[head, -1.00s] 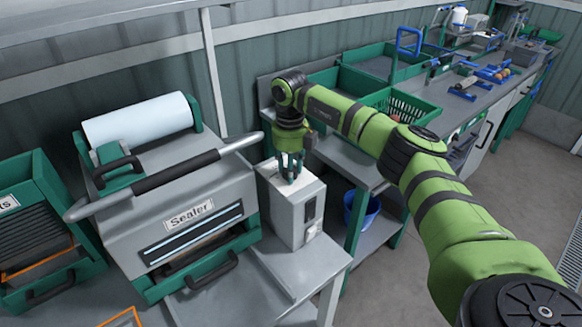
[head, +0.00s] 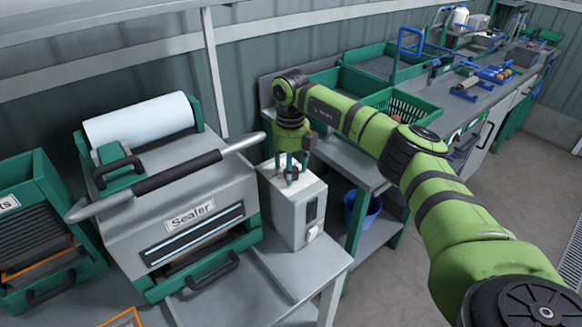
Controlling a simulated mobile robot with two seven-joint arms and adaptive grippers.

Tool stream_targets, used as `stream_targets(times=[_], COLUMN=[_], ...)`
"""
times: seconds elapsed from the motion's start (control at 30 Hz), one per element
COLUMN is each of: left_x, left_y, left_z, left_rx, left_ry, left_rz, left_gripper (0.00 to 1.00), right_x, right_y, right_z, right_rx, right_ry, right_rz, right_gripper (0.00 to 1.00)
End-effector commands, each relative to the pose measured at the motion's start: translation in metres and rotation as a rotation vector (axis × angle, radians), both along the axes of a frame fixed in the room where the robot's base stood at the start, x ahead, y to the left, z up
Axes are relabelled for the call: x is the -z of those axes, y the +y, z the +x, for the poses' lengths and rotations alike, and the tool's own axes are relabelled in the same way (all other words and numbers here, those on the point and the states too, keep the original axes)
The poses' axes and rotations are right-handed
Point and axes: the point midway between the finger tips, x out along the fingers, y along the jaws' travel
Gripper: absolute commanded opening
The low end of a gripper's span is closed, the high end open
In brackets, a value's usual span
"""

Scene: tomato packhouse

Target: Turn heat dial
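The heat dial cannot be made out clearly. A small dark shape at my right gripper's fingertips, on top of the grey control box (head: 291,215), may be the dial or part of a finger. My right gripper (head: 291,174) points down onto the box's pale top, its fingertips at or just above that surface. Its fingers look spread, but I cannot tell whether they grip anything. The box stands right of the grey sealer (head: 190,218), which has a long handle bar and a white film roll. My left gripper is out of view.
The box and sealer stand on a grey metal table (head: 290,262). The sealer's bar (head: 170,178) reaches close to my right gripper. Green crates (head: 375,65) stand behind my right arm. A blue bucket (head: 365,210) sits on a lower shelf. A green bin (head: 40,170) is at the left.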

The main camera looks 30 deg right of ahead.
Motion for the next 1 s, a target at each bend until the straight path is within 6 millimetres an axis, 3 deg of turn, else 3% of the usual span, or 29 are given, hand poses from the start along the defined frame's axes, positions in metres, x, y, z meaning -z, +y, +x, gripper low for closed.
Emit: stream_targets(times=[0.27, 0.7, 1.0], left_x=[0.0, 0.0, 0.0], left_y=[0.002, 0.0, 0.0], left_z=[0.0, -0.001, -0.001], left_rx=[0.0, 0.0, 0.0], left_ry=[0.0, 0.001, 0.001], left_rz=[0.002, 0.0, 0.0], left_gripper=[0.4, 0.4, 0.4], right_x=[-0.006, -0.092, -0.119], right_y=[0.0, 0.0, 0.001], right_z=[0.0, 0.001, 0.001], right_rx=[0.0, -0.001, -0.001], right_ry=[0.002, -0.001, 0.003], right_rz=[-0.001, 0.0, -0.001], right_gripper=[0.63, 0.63, 0.63])
